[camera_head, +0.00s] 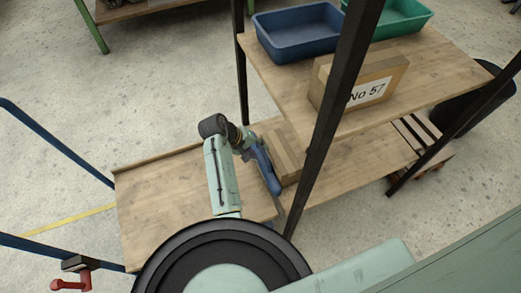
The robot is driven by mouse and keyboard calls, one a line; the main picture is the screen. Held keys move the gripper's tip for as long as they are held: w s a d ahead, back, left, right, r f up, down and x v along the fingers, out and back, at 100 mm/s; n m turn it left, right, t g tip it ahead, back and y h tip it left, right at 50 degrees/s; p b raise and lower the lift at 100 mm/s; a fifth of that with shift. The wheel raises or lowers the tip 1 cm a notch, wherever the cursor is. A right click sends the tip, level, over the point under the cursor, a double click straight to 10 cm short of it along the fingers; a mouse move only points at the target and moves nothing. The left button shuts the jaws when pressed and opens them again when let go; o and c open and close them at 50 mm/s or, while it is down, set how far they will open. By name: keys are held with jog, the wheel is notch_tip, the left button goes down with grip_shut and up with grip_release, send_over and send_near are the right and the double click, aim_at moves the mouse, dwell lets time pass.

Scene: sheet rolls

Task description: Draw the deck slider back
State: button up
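A flat wooden deck (155,200) with a raised back edge lies at the lower left, under my arm. It could be the deck slider; no part is clearly marked as one. My arm reaches over the deck, and its end, my gripper (262,165), is beside a brown box (284,152) on the lower wooden shelf (355,158). A long blue piece shows at the arm's end, close against the box's left side. I cannot tell whether it touches the box. The fingertips are too small and partly hidden to read.
Dark posts (335,120) of the rack stand close to my arm. The upper shelf (440,75) holds a blue tray (300,48), a green tray (405,32) and a box marked "No 57" (330,100). Blue rails (55,140) and a red handle (70,285) are at left.

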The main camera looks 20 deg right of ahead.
jog(key=shift+x, duration=1.1)
jog(key=shift+c, duration=0.6)
grip_shut()
